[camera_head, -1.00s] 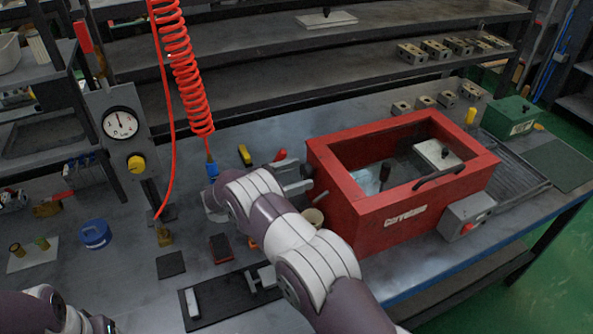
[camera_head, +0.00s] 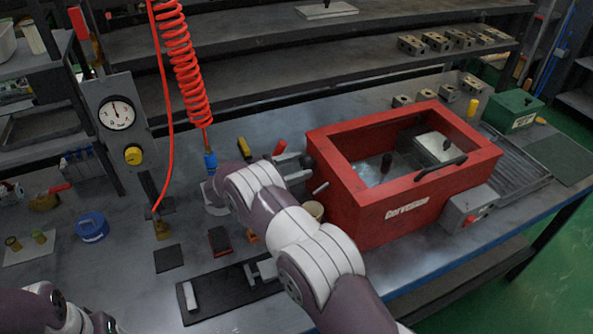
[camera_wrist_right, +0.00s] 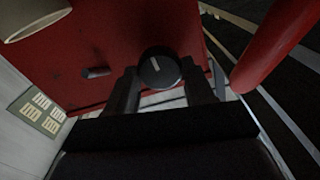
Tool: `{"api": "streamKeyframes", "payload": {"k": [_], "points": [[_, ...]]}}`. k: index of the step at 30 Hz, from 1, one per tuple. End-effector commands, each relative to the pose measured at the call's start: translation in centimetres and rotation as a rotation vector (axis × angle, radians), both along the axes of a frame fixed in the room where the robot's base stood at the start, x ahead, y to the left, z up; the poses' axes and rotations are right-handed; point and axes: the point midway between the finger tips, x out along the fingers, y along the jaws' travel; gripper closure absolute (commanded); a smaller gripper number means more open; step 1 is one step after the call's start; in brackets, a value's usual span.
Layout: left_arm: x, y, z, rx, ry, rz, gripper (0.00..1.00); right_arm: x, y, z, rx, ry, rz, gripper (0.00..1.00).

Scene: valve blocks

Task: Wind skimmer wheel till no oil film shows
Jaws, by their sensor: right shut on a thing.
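The red skimmer tank (camera_head: 350,215) stands on the bench, open at the top. Its inside looks grey with a paler patch near the left; I cannot tell how much is oil film. My right gripper (camera_head: 304,167) is at the tank's left wall. In the right wrist view, its fingers (camera_wrist_right: 160,88) are shut on a round black knob (camera_wrist_right: 160,68) with a white mark, in front of the red wall. The wheel itself is not clearly visible. A short peg (camera_head: 320,188) juts from this wall beside the gripper. My left gripper is out of frame.
A beige cup (camera_head: 313,211) stands by the tank's left wall, close to my right arm. A red coiled hose (camera_head: 185,70) hangs behind the arm. A grey switch box (camera_head: 468,211) is on the tank's front. A green box (camera_head: 514,110) sits at the right.

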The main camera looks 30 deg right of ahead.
Motion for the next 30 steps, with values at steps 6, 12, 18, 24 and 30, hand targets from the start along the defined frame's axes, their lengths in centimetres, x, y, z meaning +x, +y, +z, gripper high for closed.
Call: {"api": "streamKeyframes", "payload": {"k": [6, 12, 18, 24, 30], "points": [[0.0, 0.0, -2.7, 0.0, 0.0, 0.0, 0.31, 0.0, 0.0, -0.5, -0.011, -0.167, 0.0, 0.77], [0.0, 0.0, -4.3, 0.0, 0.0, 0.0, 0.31, 0.0, 0.0, -0.4, -0.018, -0.302, 0.0, 0.77], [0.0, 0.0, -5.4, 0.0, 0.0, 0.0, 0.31, 0.0, 0.0, -0.2, -0.024, -0.401, 0.0, 0.77], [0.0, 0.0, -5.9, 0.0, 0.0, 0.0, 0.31, 0.0, 0.0, -0.1, -0.026, -0.452, 0.0, 0.77], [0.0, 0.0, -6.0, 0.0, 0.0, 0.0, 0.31, 0.0, 0.0, 0.0, -0.027, -0.467, 0.0, 0.77]]}}
